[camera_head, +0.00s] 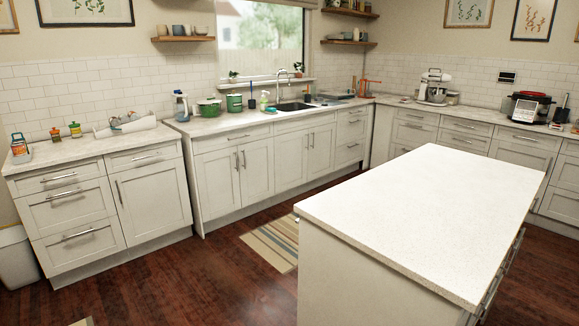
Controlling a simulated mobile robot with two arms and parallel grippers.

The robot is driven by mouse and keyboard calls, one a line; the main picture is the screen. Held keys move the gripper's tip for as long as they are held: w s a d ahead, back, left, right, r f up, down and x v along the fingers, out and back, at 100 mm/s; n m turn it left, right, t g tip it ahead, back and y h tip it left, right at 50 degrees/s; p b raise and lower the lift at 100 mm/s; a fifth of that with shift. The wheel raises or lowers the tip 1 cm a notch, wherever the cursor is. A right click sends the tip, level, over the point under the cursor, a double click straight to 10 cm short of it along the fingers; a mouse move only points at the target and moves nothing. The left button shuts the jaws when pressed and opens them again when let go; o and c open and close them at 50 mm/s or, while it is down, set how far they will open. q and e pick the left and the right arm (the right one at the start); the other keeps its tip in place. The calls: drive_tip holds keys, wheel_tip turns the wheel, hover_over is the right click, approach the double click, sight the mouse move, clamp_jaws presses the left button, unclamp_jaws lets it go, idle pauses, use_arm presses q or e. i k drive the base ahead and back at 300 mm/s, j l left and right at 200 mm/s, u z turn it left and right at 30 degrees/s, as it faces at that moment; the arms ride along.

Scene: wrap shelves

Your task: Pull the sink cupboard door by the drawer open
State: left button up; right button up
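The sink (295,106) is set in the back counter under the window. Below it are two white shaker cupboard doors, a left one (288,165) and a right one (323,158). Both look shut, with upright metal handles near where they meet. The right door stands beside a stack of drawers (350,153), which look shut too. To the left is another pair of doors under one wide drawer (236,139). Neither of my grippers shows in the head view.
A white-topped island (430,205) fills the right foreground. Dark wood floor (215,265) is open to its left. A striped rug (272,243) lies between the island and the sink cupboards. A bin (15,257) stands at far left.

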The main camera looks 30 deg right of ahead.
sight(291, 150)
drive_tip(key=i+l+z, duration=0.1)
drive_tip(key=i, duration=0.3)
drive_tip(key=i+l, duration=0.15)
drive_tip(key=i, duration=0.2)
drive_tip(key=i+u, duration=0.2)
drive_tip(key=i, duration=0.65)
drive_tip(key=i+l+u, duration=0.2)
drive_tip(key=i, duration=0.65)
drive_tip(key=i+l+z, duration=0.1)
drive_tip(key=i+z, duration=0.35)
drive_tip(key=i+j+z, duration=0.1)
drive_tip(key=i+z, duration=0.3)
drive_tip(key=i+j+z, duration=0.25)
drive_tip(key=i+z, duration=0.2)
drive_tip(key=i+l+z, duration=0.1)
drive_tip(key=i+z, duration=0.6)
drive_tip(key=i, duration=0.15)
drive_tip(key=i+j+z, duration=0.1)
drive_tip(key=i+z, duration=0.25)
drive_tip(key=i+u, duration=0.15)
drive_tip(key=i, duration=0.35)
drive_tip(key=i+l+u, duration=0.2)
drive_tip(key=i, duration=0.3)
drive_tip(key=i+l+u, duration=0.15)
drive_tip(key=i, duration=0.35)
